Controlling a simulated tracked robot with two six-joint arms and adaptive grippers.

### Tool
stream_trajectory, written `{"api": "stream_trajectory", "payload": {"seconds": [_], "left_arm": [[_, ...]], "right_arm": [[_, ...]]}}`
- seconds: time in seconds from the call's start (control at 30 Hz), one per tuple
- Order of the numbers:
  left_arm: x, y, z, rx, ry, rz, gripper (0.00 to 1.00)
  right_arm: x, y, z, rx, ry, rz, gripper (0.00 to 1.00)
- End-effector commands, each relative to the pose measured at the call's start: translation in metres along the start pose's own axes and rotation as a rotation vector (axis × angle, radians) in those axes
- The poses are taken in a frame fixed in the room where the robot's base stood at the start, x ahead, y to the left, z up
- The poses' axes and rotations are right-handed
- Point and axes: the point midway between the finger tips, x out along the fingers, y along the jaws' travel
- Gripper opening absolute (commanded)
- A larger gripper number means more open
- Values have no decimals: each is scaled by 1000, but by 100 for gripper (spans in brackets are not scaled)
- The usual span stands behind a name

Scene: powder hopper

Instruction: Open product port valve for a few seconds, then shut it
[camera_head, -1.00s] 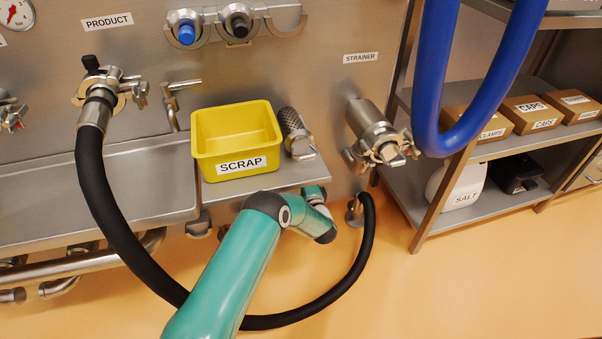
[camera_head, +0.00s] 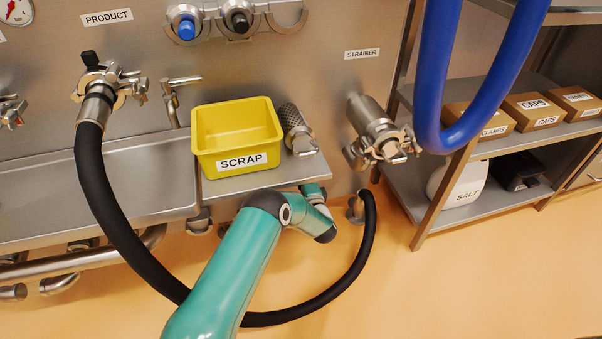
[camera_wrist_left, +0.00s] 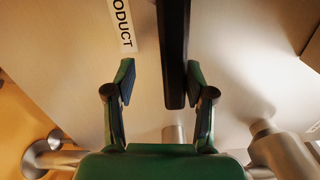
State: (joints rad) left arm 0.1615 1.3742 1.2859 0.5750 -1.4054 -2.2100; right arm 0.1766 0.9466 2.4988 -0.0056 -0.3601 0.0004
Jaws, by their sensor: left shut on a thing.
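In the left wrist view, my left gripper (camera_wrist_left: 160,85) is shut on a black bar-like handle (camera_wrist_left: 174,50), which lies nearer the right finger. A PRODUCT label (camera_wrist_left: 123,22), partly cut off, shows on the wall beside it. In the head view, the product port (camera_head: 98,90) is at upper left, below the PRODUCT sign (camera_head: 106,17). It has a black handle (camera_head: 90,59) on top, a clamp, and a thick black hose (camera_head: 93,165) hanging from it. One teal arm of mine crosses the lower middle; its gripper is hidden. No gripper shows clearly there.
A yellow SCRAP bin (camera_head: 236,140) stands on a metal shelf (camera_head: 275,180) beside a perforated cylinder (camera_head: 292,122). A strainer fitting (camera_head: 375,130) is to the right. A blue hose (camera_head: 433,80) hangs before the rack (camera_head: 402,175). The orange floor is clear at lower right.

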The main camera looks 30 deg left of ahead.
Motion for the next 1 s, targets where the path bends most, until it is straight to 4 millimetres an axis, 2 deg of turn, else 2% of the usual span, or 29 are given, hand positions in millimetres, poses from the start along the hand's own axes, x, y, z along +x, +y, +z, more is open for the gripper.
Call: {"api": "stream_trajectory", "payload": {"seconds": [0.27,0.73,1.0], "left_arm": [[-19,4,-3,4,9,9,48],[-104,2,-1,3,5,2,48],[-120,1,0,0,0,1,48]], "right_arm": [[0,0,0,0,0,0,78],[-1,0,0,0,0,0,78],[-1,0,0,0,0,0,78]]}}
